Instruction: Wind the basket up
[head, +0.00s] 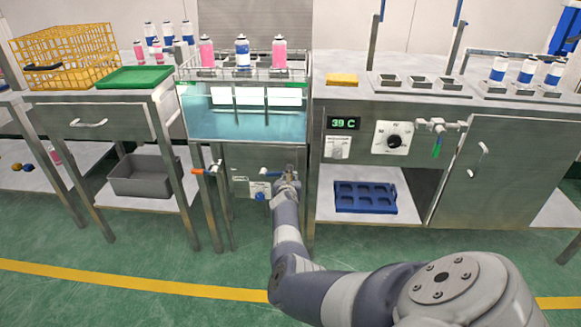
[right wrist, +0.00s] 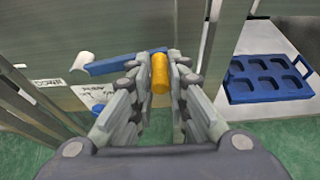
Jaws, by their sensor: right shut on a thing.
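A wire basket (head: 232,76) sits at the top of the glass water bath (head: 215,122). Three aerosol cans, pink, blue and pink, stand in it with their tops well above the tank rim. On the steel front below the tank is a crank with a blue arm (right wrist: 118,63) and a yellow knob (right wrist: 160,75). My right gripper (head: 289,177) is at the crank. In the right wrist view its fingers (right wrist: 160,88) are shut on the yellow knob. My left gripper is not in view.
An orange-handled valve (head: 198,171) sticks out left of the crank. A blue holed tray (head: 365,197) lies on the open shelf to the right. A yellow wire crate (head: 65,52) and a green tray (head: 134,77) stand on the left table. The floor in front is clear.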

